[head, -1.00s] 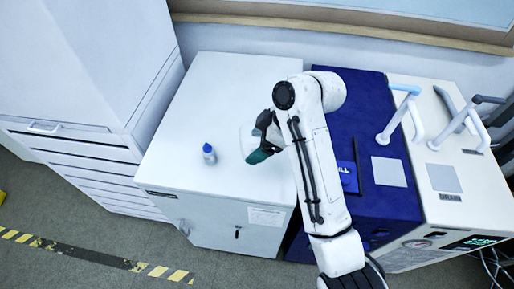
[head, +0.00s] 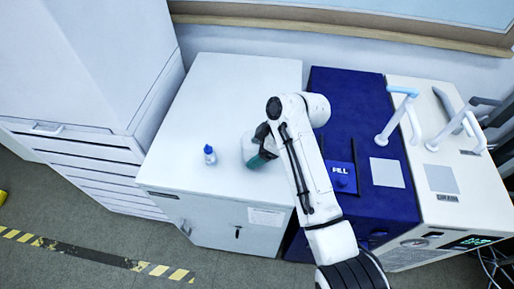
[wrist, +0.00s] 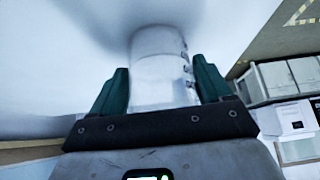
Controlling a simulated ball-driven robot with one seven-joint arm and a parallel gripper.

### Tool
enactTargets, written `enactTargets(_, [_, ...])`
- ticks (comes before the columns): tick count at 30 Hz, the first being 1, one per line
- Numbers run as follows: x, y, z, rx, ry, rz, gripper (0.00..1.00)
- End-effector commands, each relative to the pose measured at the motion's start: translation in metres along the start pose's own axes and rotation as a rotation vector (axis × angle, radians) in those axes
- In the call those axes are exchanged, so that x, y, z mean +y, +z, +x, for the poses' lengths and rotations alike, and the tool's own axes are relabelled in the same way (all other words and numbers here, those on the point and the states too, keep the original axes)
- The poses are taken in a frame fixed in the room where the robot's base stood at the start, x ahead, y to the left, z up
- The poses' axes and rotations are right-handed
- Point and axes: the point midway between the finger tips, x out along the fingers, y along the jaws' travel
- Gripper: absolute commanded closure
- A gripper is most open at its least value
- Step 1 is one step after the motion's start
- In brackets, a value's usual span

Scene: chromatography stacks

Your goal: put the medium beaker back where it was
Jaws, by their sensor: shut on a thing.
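The medium beaker (wrist: 158,70) is a clear, whitish cylinder with dark markings down one side in the wrist view. My gripper (wrist: 162,88) is shut on it, with a green finger on each side. In the head view my gripper (head: 262,158) is low over the white cabinet top (head: 215,100), right of the small bottle. A pale part of the beaker (head: 247,147) shows beside the fingers there. I cannot tell whether its base touches the cabinet top.
A small white bottle with a blue cap (head: 209,155) stands left of my gripper on the cabinet top. A dark blue unit (head: 345,110) and a cream instrument with handles (head: 465,200) stand to the right. The back of the cabinet top is clear.

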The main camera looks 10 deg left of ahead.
Motion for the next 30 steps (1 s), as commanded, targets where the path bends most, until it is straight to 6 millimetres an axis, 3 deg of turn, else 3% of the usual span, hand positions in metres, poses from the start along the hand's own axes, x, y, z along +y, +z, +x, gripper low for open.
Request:
enactTargets(3, [0.000, 0.001, 0.002, 0.001, 0.001, 0.000, 0.65])
enactTargets(4, [0.000, 0.001, 0.002, 0.000, 0.000, 0.000, 0.21])
enactTargets(10, [0.000, 0.001, 0.002, 0.000, 0.000, 0.000, 0.02])
enactTargets(20, [0.000, -0.001, -0.003, 0.001, 0.001, 0.000, 0.00])
enactTargets(23, [0.001, 0.000, -0.013, 0.002, 0.003, 0.001, 0.00])
enactTargets(30, [0.001, 0.000, -0.061, 0.002, 0.005, -0.001, 0.00])
